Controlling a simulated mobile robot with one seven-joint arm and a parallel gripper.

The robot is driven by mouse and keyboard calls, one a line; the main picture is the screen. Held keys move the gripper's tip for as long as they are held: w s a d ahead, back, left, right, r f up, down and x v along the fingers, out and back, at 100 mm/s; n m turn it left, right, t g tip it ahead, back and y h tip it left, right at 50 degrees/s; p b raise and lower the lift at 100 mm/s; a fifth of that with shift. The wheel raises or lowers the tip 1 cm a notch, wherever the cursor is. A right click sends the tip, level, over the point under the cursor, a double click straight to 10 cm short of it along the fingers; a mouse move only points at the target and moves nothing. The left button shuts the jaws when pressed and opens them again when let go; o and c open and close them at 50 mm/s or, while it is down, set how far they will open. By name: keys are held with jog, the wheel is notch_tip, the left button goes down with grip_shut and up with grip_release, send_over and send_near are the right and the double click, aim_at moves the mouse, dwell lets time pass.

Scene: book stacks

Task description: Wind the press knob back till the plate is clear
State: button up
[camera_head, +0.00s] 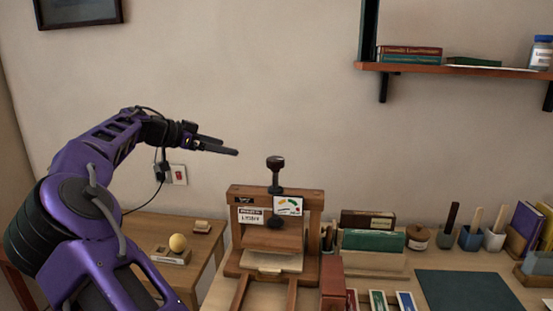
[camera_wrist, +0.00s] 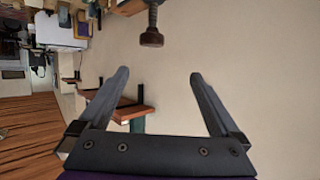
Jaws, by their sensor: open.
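The wooden book press (camera_head: 275,222) stands on the bench with its dark round knob (camera_head: 275,161) on top of an upright screw. A coloured dial gauge and a label are on its crossbeam. A dark foot shows under the beam, above the pale plate (camera_head: 273,262); I cannot tell whether they touch. My gripper (camera_head: 238,152) is open and empty, pointing right, to the left of the knob and slightly above it. In the wrist view, the gripper (camera_wrist: 160,75) has its two fingers wide apart, and the knob (camera_wrist: 152,38) shows beyond them near the top, not between them.
Right of the press are green books (camera_head: 373,240), a lidded pot (camera_head: 418,237), tool cups (camera_head: 470,238) and a dark mat (camera_head: 468,291). A shelf (camera_head: 450,69) hangs upper right. Air around the knob is clear.

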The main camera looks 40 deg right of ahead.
aim_at(273, 159)
jog(key=shift+g, duration=0.5)
jog(key=x, duration=1.8)
jog(key=shift+s+f, duration=0.3)
jog(key=shift+s, duration=0.1)
jog(key=c, duration=1.4)
jog(key=shift+o, duration=0.2)
jog(key=shift+b, duration=0.3)
jog(key=shift+f+b, duration=0.15)
jog(key=shift+b, duration=0.3)
